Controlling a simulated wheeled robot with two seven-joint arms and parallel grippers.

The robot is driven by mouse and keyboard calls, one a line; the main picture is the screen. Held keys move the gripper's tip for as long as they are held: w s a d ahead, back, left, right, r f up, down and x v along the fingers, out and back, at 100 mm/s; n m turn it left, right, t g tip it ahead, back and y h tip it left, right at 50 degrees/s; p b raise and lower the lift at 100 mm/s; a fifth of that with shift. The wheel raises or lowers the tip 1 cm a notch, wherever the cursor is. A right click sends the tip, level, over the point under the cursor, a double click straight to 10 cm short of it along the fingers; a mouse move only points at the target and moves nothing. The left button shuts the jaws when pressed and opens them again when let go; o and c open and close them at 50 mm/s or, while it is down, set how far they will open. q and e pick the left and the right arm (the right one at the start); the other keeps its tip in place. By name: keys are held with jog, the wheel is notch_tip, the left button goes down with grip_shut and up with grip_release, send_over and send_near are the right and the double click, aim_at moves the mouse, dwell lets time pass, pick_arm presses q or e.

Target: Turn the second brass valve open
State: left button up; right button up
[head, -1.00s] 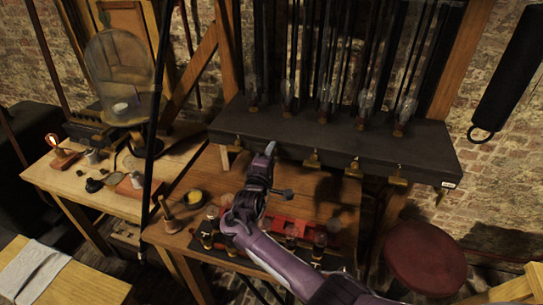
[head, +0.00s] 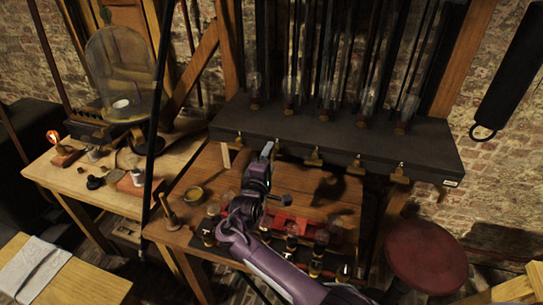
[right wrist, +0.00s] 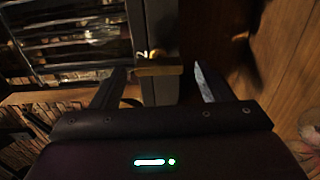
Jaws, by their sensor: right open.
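Several brass valves hang along the front edge of the dark shelf. The first valve (head: 238,142) is at the left, the third (head: 313,158) and fourth (head: 356,167) to the right. My right gripper (head: 268,150) is at the shelf edge between the first and third valves and hides most of the second in the head view. In the right wrist view, a brass valve (right wrist: 158,71) with a pale mark beside it lies between the spread fingertips of my right gripper (right wrist: 160,78). Clear space shows beside the right finger; contact cannot be told. My left gripper is out of view.
The dark shelf (head: 420,148) bears several glass jars with tall rods. Below, the wooden table (head: 170,238) holds a red rack (head: 290,222) and small jars under my forearm. A red stool (head: 425,255) stands at right. A glass dome (head: 120,70) stands on the left table.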

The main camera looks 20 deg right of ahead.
jog(key=v, duration=0.5)
jog(key=shift+b, duration=0.4)
